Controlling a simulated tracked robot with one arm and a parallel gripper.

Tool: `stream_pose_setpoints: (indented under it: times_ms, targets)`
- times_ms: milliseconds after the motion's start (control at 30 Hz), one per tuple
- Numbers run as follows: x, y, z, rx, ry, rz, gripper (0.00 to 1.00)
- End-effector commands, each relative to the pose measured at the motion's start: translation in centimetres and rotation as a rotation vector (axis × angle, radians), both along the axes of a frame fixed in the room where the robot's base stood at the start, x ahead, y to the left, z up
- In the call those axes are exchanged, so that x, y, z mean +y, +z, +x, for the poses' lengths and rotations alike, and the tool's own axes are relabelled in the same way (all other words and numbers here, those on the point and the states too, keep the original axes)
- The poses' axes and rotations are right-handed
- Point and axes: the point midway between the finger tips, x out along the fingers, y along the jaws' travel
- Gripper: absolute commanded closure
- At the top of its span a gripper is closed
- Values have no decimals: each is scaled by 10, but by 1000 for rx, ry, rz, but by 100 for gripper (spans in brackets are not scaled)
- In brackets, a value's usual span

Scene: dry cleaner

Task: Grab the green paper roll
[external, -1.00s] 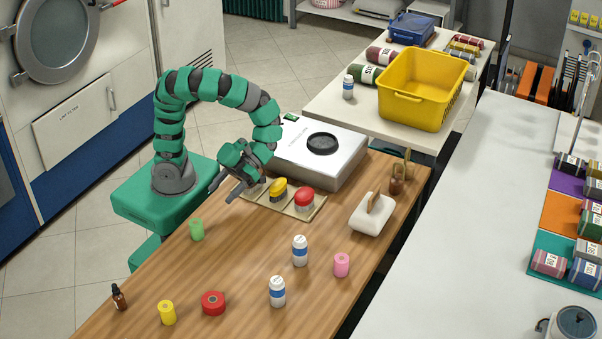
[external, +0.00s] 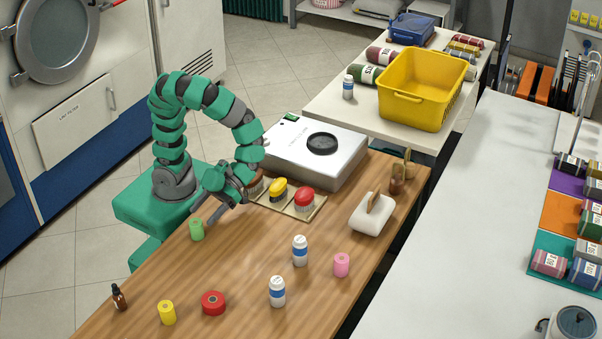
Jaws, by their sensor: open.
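The green paper roll (external: 197,230) stands upright on the wooden table (external: 250,255), near the edge by my base. My gripper (external: 203,215) is open and tilted downward, its fingers just above and to the right of the roll. One fingertip looks close to the roll's top. I cannot tell whether it touches. Nothing shows between the fingers.
A yellow roll (external: 167,312), a red roll (external: 213,303), a pink roll (external: 341,264), a dropper bottle (external: 119,297) and white bottles (external: 300,251) stand apart on the table.

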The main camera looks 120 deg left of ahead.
Motion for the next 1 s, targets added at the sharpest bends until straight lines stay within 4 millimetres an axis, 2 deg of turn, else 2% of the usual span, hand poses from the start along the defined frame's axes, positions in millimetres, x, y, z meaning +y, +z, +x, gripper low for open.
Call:
stream_pose_setpoints:
  times_ms: [400, 800, 833, 900, 1000]
  targets:
    - [-40, -16, -4, 0, -4, -2, 37]
    - [-46, -18, -5, 0, 0, 0, 37]
    - [-46, -18, -5, 0, 0, -1, 42]
    - [-46, -18, -5, 0, 0, -1, 62]
    - [-46, -18, -6, 0, 0, -1, 86]
